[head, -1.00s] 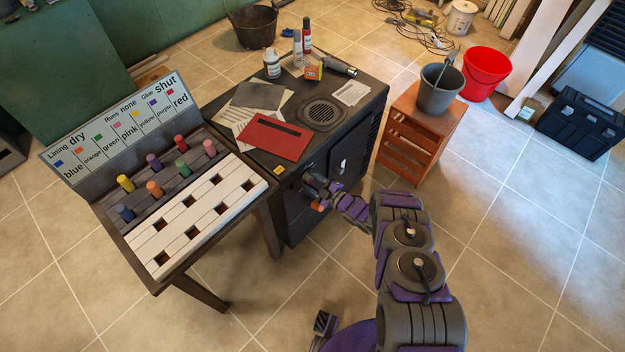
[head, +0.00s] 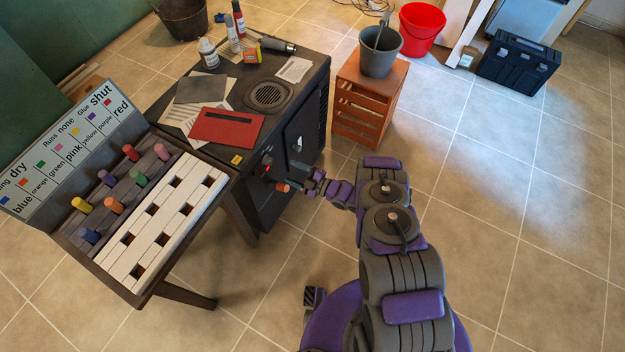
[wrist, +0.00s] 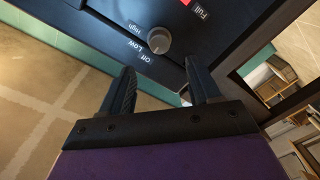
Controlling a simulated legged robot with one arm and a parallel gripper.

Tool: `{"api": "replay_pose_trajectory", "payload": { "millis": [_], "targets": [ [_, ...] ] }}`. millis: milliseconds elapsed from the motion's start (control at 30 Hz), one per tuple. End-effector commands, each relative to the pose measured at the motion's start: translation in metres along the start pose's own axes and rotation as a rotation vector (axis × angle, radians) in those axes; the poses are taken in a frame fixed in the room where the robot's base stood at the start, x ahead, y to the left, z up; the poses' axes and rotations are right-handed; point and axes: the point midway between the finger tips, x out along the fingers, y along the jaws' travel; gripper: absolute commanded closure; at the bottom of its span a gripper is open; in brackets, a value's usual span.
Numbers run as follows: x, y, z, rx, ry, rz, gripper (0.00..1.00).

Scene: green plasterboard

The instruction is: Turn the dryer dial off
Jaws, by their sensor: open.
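The dryer (head: 310,110) is a dark cabinet with a round vent on top. In the wrist view its front panel carries a small round grey dial (wrist: 159,40), with the words Off, Low and High printed around it. I cannot tell clearly which word the dial points to. My gripper (wrist: 160,78) is open and empty, its two dark fingers pointing at the panel on either side below the dial, apart from it. In the head view my gripper (head: 296,181) is at the dryer's front, where the dial is too small or hidden to make out.
A red indicator (wrist: 187,2) marked Full shows beside the dial. A red folder (head: 226,128), bottles and papers lie on the dryer top. A peg board bench (head: 165,225) stands close at left. An orange crate stool (head: 365,100) holds a grey bucket (head: 380,55).

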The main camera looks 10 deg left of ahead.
Motion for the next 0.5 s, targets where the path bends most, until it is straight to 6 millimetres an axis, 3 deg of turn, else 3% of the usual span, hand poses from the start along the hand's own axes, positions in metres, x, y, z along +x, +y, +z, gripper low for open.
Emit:
{"api": "replay_pose_trajectory", "payload": {
  "millis": [200,500],
  "targets": [
    [-0.046,-0.001,0.002,0.002,-0.007,-0.001,0.38],
    [-0.077,-0.002,0.001,0.002,-0.004,-0.002,0.38]
  ]
}}
